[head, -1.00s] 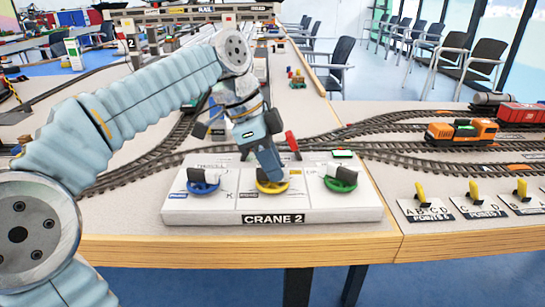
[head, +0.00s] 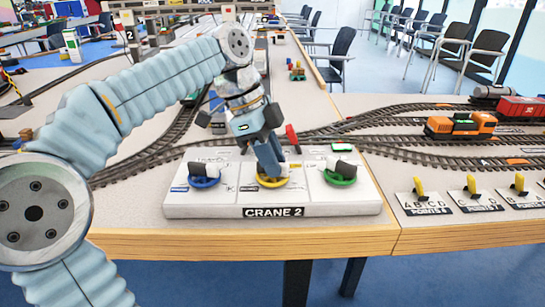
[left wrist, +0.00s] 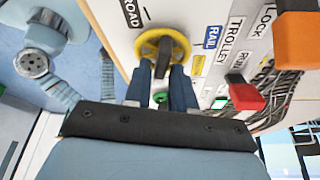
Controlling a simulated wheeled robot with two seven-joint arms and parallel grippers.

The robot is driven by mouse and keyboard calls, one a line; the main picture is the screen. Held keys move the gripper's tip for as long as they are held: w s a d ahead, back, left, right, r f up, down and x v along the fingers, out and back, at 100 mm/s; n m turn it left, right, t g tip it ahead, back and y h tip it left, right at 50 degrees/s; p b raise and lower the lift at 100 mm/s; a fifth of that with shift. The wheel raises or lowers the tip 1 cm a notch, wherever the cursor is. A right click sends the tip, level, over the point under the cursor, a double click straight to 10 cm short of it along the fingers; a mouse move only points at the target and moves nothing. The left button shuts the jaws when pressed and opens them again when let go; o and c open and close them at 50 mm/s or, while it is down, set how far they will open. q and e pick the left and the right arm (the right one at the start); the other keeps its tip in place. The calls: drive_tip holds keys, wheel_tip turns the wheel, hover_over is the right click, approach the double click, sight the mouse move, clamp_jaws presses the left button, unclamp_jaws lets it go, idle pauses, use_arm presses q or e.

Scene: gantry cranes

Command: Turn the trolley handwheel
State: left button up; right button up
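The yellow handwheel (head: 272,181) sits in the middle of the white CRANE 2 panel (head: 207,206), between a blue and a green wheel. In the left wrist view the yellow wheel (left wrist: 139,46) has a dark grip bar across it, and a TROLLEY label (left wrist: 229,42) is printed nearby. My left gripper (head: 271,168) points down onto the yellow wheel. Its two fingers (left wrist: 162,77) stand either side of the dark bar and look closed on it. The fingers hide part of the wheel. My right gripper is not in view.
The blue wheel (head: 203,181) and green wheel (head: 340,178) stand close on either side. A red lever (head: 292,137) rises just behind the panel. Yellow point levers (head: 470,185) and an orange locomotive (head: 459,127) are to the right. The table edge (head: 180,243) is in front.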

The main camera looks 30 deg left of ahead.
use_arm(q)
drive_tip(key=shift+o, duration=1)
drive_tip(key=p+v, duration=0.4)
drive_tip(key=v, duration=0.9)
drive_tip(key=shift+r, duration=0.35)
